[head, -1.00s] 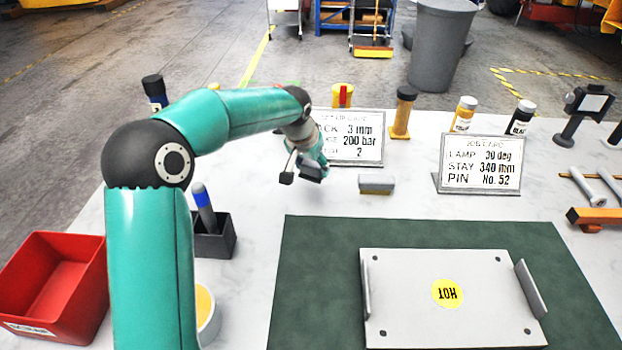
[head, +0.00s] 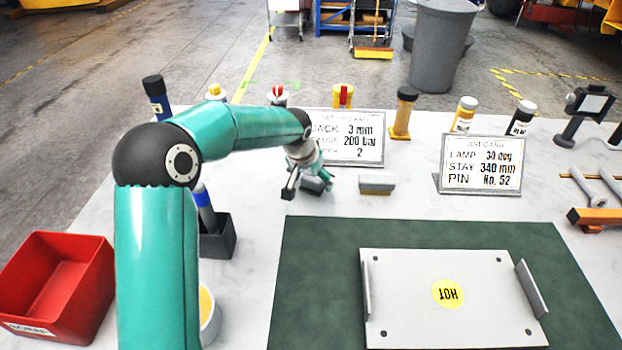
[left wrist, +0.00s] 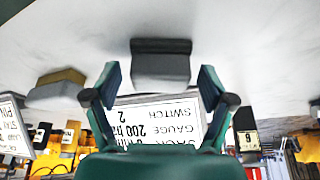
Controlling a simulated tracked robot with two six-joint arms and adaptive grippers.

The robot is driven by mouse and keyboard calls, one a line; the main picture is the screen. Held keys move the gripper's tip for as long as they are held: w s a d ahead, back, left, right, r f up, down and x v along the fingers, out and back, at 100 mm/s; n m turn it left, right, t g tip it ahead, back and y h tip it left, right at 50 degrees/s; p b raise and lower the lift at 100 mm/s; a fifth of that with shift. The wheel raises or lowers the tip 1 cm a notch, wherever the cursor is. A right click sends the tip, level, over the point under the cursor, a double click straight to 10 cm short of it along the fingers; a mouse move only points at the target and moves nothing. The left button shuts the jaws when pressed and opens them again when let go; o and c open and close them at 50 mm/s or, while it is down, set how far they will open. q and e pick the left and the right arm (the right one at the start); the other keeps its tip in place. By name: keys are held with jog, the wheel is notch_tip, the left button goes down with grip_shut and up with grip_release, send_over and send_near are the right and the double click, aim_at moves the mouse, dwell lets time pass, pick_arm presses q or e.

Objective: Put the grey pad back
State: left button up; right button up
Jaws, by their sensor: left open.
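A grey pad (head: 312,186), light grey over a darker grey base, sits on the white tabletop in front of the left sign card. In the left wrist view this pad (left wrist: 160,66) lies ahead, between and just beyond the fingertips. My left gripper (head: 308,189) is open at the pad and partly covers it in the head view. Its two fingers (left wrist: 160,86) stand apart in the left wrist view, with no visible grip on the pad. A second block (head: 377,183), grey over a yellow-brown base, lies to the right. My right gripper is not in view.
Two sign cards (head: 347,140) (head: 481,165) stand behind. A green mat (head: 320,262) carries a plate marked HOT (head: 415,290). A red bin (head: 62,280) and a dark holder (head: 218,240) with a blue marker are left. Bare tabletop lies between pads and mat.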

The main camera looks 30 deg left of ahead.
pick_arm(q)
jog(key=v, duration=1.2)
dwell(0.4)
